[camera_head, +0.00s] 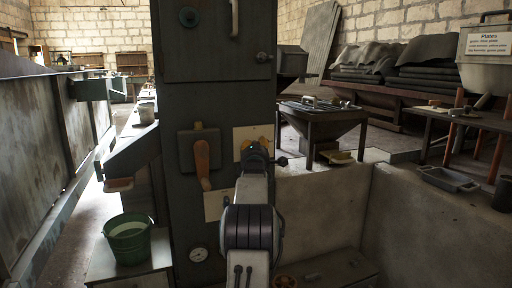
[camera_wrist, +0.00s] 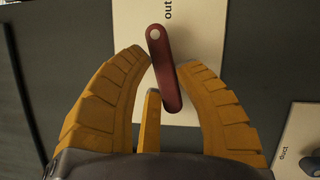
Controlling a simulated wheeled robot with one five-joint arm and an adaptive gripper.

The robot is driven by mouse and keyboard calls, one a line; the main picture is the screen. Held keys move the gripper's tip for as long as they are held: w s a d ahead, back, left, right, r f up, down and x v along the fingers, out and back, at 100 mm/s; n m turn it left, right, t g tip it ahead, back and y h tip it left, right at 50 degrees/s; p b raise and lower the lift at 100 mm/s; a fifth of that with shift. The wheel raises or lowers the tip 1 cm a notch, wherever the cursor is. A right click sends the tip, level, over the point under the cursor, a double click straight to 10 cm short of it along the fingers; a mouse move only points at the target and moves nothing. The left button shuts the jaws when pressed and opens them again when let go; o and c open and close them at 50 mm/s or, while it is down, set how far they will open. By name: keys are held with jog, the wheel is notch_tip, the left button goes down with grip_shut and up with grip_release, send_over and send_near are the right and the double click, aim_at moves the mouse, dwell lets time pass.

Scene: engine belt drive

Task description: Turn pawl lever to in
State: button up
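In the wrist view a dark red lever (camera_wrist: 164,72) is mounted on a cream plate (camera_wrist: 205,35). A pale round pin shows at its upper end, and its free end points down and slightly right. The word "out" is printed sideways above the pin; no "in" label is visible. My gripper (camera_wrist: 165,62) has its yellow fingers spread, one on each side of the lever, with gaps visible. In the head view my gripper (camera_head: 257,149) is in front of the cream plate (camera_head: 240,133) on the dark cabinet, and the lever is hidden there.
An orange-brown handle (camera_head: 202,165) hangs left of my gripper. A second plate marked "duct" (camera_wrist: 300,130) is at the right of the wrist view. A gauge (camera_head: 199,254) is low on the cabinet. A green bucket (camera_head: 128,240) stands left. A hopper table (camera_head: 325,122) is behind right.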

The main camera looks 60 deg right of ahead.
grip_shut()
jog(key=shift+w+a+r+n+h+b, duration=0.1)
jog(key=shift+n+h+b, duration=0.2)
jog(key=shift+n+b, duration=0.55)
jog(key=o, duration=0.6)
grip_release()
jog(key=shift+a+f, duration=0.1)
jog(key=shift+f, duration=0.1)
